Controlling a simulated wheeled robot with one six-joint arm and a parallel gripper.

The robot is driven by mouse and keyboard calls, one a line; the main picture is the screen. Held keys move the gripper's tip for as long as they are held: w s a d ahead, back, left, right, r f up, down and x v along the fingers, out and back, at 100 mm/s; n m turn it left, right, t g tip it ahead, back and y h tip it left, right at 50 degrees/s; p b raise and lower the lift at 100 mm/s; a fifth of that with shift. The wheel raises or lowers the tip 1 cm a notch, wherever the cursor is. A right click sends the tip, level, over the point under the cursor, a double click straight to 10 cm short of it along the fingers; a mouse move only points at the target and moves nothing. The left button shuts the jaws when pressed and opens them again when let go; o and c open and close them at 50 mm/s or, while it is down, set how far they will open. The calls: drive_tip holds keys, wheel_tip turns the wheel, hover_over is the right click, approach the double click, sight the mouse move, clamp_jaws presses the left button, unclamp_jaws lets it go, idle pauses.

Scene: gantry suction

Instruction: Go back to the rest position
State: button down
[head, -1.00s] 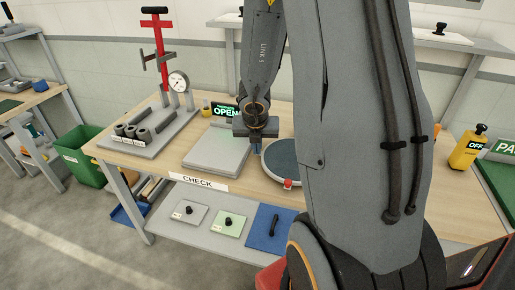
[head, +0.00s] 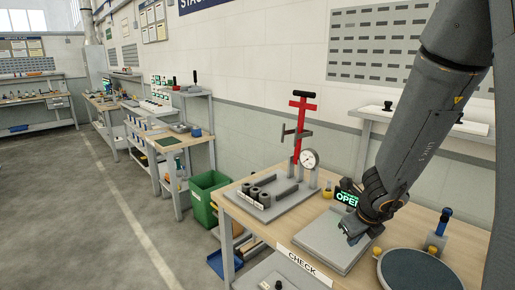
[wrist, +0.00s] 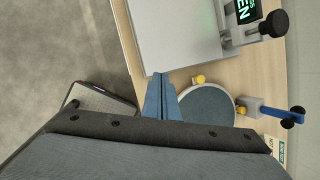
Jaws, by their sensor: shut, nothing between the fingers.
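My gripper (head: 352,236) is at the end of my dark arm, above the front right part of a flat grey plate (head: 318,243) on the bench marked CHECK. In the wrist view its blue fingers (wrist: 158,88) are together with nothing between them. They point toward the gap between the grey plate and a round dark disc (wrist: 208,107). The gripper appears apart from the bench top. No rest position is marked in view.
A green OPEN display (head: 347,198) stands behind the plate. A red stand (head: 300,125) and a dial gauge (head: 309,160) are at the back left. A blue-handled fixture (head: 439,235) is behind the disc. A green bin (head: 207,200) and open floor lie left.

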drive_tip(key=s+a+f+n+g+b, duration=0.1)
drive_tip(key=s+n, duration=0.5)
drive_tip(key=n, duration=0.9)
drive_tip(key=s+a+f+n+g+b, duration=0.2)
drive_tip(key=s+a+n+b, duration=0.3)
drive_tip(key=n, duration=1.1)
drive_tip(key=shift+s+a+f+n+g+y, duration=0.35)
drive_tip(key=shift+s+a, duration=0.3)
drive_tip(key=shift+a, duration=0.8)
